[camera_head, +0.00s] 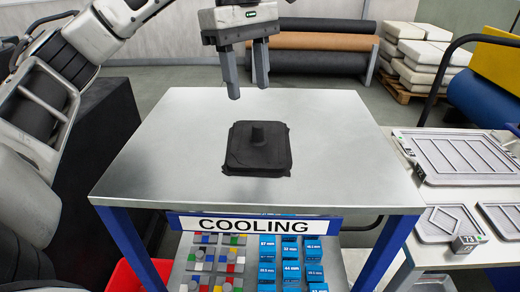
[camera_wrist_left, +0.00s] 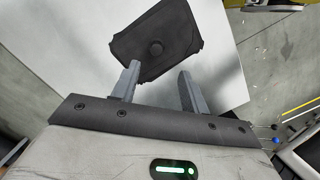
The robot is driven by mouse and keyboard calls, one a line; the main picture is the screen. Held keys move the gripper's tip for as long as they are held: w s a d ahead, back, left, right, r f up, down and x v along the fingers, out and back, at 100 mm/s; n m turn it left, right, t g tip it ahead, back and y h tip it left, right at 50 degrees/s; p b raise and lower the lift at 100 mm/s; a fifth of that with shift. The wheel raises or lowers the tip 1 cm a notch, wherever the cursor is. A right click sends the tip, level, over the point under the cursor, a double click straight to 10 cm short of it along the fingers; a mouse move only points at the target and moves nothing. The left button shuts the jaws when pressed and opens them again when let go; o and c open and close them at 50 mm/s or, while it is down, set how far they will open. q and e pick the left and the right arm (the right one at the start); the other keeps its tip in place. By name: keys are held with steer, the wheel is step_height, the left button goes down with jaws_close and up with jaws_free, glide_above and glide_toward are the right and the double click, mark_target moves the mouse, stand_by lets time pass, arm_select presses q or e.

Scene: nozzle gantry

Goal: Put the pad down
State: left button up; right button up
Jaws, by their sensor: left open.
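The black square pad (camera_head: 258,150) with a short round knob on top lies flat on the metal top of the cooling table (camera_head: 330,175). It also shows in the left wrist view (camera_wrist_left: 172,28), beyond the fingertips. My left gripper (camera_head: 246,92) is open and empty, above the table top and behind the pad in the head view, apart from it. Its two fingers (camera_wrist_left: 158,80) also show in the left wrist view with nothing between them. My right gripper is in neither view.
Under the table top are coloured blocks (camera_head: 215,265) and blue boxes (camera_head: 290,262). At the right, a side table holds grey trays (camera_head: 462,155). Rolls (camera_head: 315,45) and a pallet of white sacks (camera_head: 418,60) stand behind. The table top around the pad is clear.

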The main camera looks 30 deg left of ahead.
mark_target(258, 125)
arm_select(q)
steer(key=f, duration=0.2)
steer(key=f+b, duration=0.1)
steer(key=shift+d+f, duration=0.25)
steer(key=shift+w+d+f, duration=0.1)
steer(key=shift+d+f, duration=0.1)
steer(key=shift+f, duration=0.65)
steer(key=shift+s+d+f, duration=0.1)
steer(key=shift+d+f, duration=0.15)
steer(key=shift+f, duration=0.65)
steer(key=shift+w+d+f, duration=0.1)
steer(key=shift+d+f, duration=0.1)
steer(key=shift+f, duration=0.65)
jaws_close()
